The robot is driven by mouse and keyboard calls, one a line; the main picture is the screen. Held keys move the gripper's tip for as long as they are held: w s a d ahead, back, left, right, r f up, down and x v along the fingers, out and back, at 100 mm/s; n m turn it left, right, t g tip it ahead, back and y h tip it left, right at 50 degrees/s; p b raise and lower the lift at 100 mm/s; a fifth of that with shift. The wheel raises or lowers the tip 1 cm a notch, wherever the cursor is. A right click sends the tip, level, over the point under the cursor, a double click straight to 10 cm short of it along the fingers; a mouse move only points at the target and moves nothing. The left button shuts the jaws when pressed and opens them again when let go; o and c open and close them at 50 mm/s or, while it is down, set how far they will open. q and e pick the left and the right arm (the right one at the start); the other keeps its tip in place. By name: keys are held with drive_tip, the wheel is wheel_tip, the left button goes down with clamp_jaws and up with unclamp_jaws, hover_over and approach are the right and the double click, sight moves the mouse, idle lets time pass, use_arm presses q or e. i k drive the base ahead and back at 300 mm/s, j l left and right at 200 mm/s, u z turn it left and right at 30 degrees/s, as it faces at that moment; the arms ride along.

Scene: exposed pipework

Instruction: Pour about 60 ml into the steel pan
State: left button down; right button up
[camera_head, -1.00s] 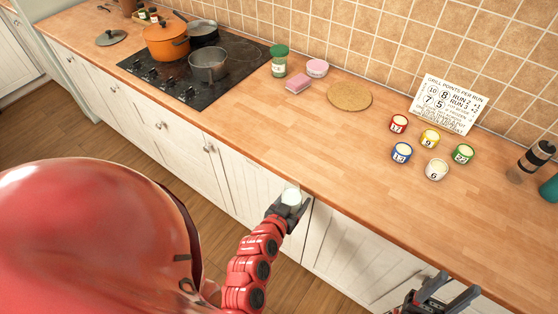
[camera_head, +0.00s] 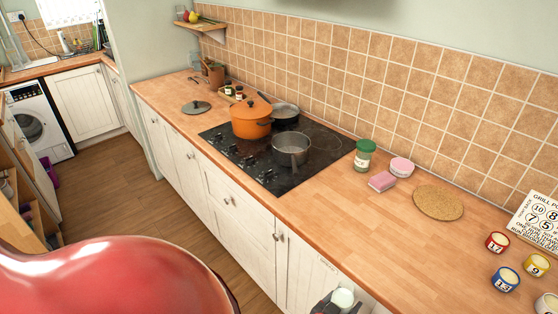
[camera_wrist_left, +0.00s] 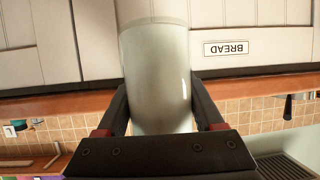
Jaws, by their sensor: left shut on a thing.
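The steel pan (camera_head: 291,150) sits on the front right of the black hob, with its opening facing up. My left gripper (camera_head: 342,302) is low in the head view, in front of the cupboards and to the right of and nearer than the pan. It is shut on a pale, whitish-green cup (camera_head: 343,297), with a finger on each side. In the left wrist view the cup (camera_wrist_left: 155,65) fills the middle between the fingers (camera_wrist_left: 160,108). Its contents cannot be made out. My right gripper is not in view.
An orange pot (camera_head: 251,120) and a dark pan (camera_head: 285,112) stand on the hob (camera_head: 262,172) beside the steel pan. A green-lidded jar (camera_head: 364,157), a pink sponge (camera_head: 382,181) and a cork mat (camera_head: 438,203) lie to the right. The front worktop (camera_head: 335,215) is clear.

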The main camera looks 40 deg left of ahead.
sight(289, 149)
drive_tip(key=i+j, duration=0.1)
drive_tip(key=j, duration=3.4)
drive_tip(key=j+z, duration=0.25)
drive_tip(key=z, duration=0.15)
drive_tip(key=j+z, duration=0.25)
drive_tip(key=z, duration=0.55)
drive_tip(key=k, duration=0.05)
